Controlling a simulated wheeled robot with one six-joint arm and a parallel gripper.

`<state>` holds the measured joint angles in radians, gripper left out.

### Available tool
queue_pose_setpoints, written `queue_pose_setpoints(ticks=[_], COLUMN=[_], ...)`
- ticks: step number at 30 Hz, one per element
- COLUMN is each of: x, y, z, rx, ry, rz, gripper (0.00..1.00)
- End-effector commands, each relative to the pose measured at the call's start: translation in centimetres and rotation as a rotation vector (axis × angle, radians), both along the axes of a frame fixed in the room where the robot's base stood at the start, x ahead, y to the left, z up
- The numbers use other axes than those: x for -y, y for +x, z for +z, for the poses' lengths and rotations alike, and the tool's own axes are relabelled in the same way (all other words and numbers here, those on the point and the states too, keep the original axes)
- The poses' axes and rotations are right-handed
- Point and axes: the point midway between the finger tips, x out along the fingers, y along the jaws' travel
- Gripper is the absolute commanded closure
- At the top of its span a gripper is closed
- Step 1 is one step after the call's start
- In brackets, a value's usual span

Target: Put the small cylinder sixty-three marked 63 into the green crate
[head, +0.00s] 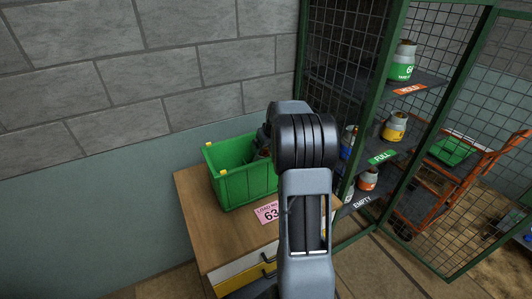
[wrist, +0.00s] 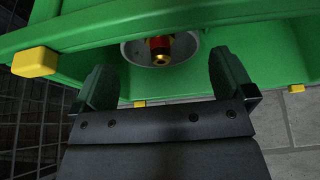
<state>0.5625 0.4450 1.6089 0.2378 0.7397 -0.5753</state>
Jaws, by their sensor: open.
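The green crate (head: 240,187) stands on the wooden table, left of my arm in the head view. In the wrist view its green wall and yellow corner pieces (wrist: 34,62) fill much of the picture. A small cylinder with a pale rounded top, a red band and a brass valve (wrist: 160,46) shows inside the crate. Its number is not visible. My gripper (wrist: 158,65) is open, its two dark fingers apart on either side of the cylinder's top, with a visible gap to it.
A pink card reading 63 (head: 268,213) lies on the wooden table (head: 205,222) before the crate. At the right, a green mesh cage holds several cylinders on shelves labelled HOLD, FULL (head: 382,157) and EMPTY. An orange trolley (head: 465,180) stands behind the mesh.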

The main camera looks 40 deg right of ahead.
Motion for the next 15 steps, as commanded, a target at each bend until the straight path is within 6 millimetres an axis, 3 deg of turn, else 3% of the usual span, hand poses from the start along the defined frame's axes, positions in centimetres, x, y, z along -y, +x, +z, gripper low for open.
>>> queue_pose_setpoints(ticks=[6, 12, 15], x=[-0.2, -0.4, -1.6], y=[-1.6, -2.4, -2.9], z=[3.6, 5.7, 6.7], rx=[0.002, 0.000, 0.000], ry=[-0.002, -0.001, 0.000], rz=[-0.002, 0.000, 0.006], gripper=[0.00, 0.00, 0.00])
